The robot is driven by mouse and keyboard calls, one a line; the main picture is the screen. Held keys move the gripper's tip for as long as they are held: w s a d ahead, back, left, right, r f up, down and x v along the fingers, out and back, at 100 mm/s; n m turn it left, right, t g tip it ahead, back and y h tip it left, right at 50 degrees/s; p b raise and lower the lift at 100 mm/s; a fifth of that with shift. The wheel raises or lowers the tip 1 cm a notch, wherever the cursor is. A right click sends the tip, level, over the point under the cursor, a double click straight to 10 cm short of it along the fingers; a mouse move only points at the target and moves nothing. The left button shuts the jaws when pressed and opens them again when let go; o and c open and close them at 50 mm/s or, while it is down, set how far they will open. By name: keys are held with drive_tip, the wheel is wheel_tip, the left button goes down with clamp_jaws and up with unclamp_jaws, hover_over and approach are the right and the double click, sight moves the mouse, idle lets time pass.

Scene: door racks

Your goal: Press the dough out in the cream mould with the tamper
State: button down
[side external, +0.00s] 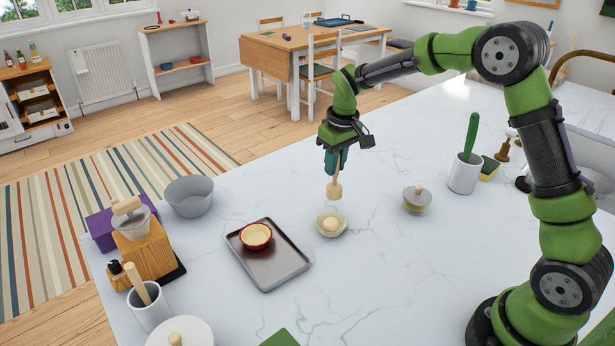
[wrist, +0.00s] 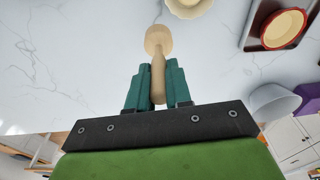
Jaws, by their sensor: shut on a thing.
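My gripper (side external: 335,163) is shut on the handle of a pale wooden tamper (side external: 334,191) and holds it head down above the counter. In the wrist view the tamper (wrist: 158,42) stands between the teal fingers (wrist: 157,85). The cream mould (side external: 345,229) is a shallow dish on the bare counter, with a rounded ball of dough (side external: 330,224) in it. The tamper head is above the mould's back edge and looks apart from the dough. The cream mould (wrist: 186,14) is cut off at the top of the wrist view.
A dark metal tray (side external: 275,270) holds a red mould (side external: 257,246) with pale dough pressed flat inside.

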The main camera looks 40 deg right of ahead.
drive_tip(key=s, duration=0.7)
drive_tip(key=shift+w+a+f, duration=0.1)
drive_tip(key=shift+w+a, duration=0.25)
drive_tip(key=shift+a, duration=0.55)
drive_tip(key=shift+w+a+f, duration=0.15)
drive_tip(key=shift+w+a, duration=0.2)
drive_tip(key=shift+a, duration=0.6)
drive_tip(key=shift+w+a+f, duration=0.1)
drive_tip(key=shift+w+a, duration=0.25)
drive_tip(key=shift+a, duration=0.55)
drive_tip(key=shift+f, duration=0.1)
drive_tip(key=shift+f, duration=1.2)
drive_tip(key=shift+r, duration=0.9)
